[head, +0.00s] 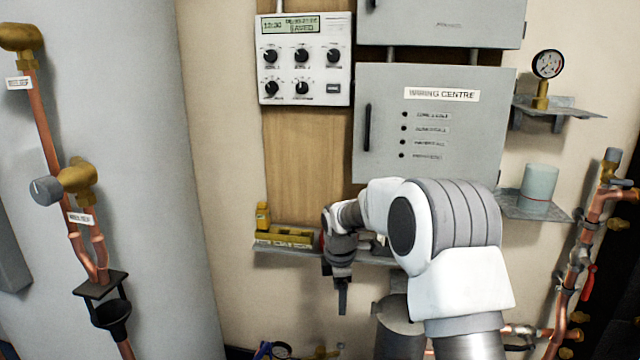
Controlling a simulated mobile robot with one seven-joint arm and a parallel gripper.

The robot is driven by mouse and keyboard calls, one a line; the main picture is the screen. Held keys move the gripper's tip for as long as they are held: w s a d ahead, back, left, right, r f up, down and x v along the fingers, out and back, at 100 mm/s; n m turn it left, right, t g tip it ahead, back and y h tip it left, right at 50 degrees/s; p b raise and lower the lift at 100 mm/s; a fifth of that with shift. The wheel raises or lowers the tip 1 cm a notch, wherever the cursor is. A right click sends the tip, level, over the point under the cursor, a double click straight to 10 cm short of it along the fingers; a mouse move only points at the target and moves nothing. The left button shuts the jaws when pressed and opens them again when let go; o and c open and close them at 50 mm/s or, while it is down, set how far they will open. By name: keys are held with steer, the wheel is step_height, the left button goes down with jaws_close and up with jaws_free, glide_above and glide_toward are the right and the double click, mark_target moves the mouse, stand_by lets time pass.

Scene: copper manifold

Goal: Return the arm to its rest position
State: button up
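My gripper (342,298) hangs pointing down in front of the small wall shelf, at the end of my white and grey arm (455,240). The arm is bent, with its elbow in front of the lower part of the grey wiring centre box. The fingers show as one narrow dark shape from this side, so I cannot tell whether they are open or shut. I see nothing hanging below the fingertips.
The wiring centre box (380,170) and control panel (303,60) are on the wall. Side shelves hold a gauge (547,65) and a pale cup (539,182). Copper pipes (40,115) flank both sides.

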steer(key=s+d+r+m+t, duration=0.1)
steer(key=s+d+r+m, duration=0.25)
steer(key=s+r, duration=0.45)
steer(key=s+d+r+m+t, duration=0.1)
steer(key=s+d+r+m, duration=0.1)
steer(key=s+r+m, duration=0.45)
steer(key=s+d+r+m+t, duration=0.1)
steer(key=s+m, duration=0.2)
steer(key=s, duration=0.5)
steer(key=s+d+r+m+p, duration=0.1)
steer(key=s+d+r+m, duration=0.15)
steer(key=s, duration=0.45)
steer(key=s+r+m+t, duration=0.1)
steer(key=s+m, duration=0.3)
steer(key=s, duration=0.4)
step_height(320, 180, up, 24)
steer(key=p, duration=2.4)
steer(key=shift+w+d+r+p, duration=0.15)
steer(key=shift+w+p, duration=0.15)
steer(key=shift+w, duration=0.1)
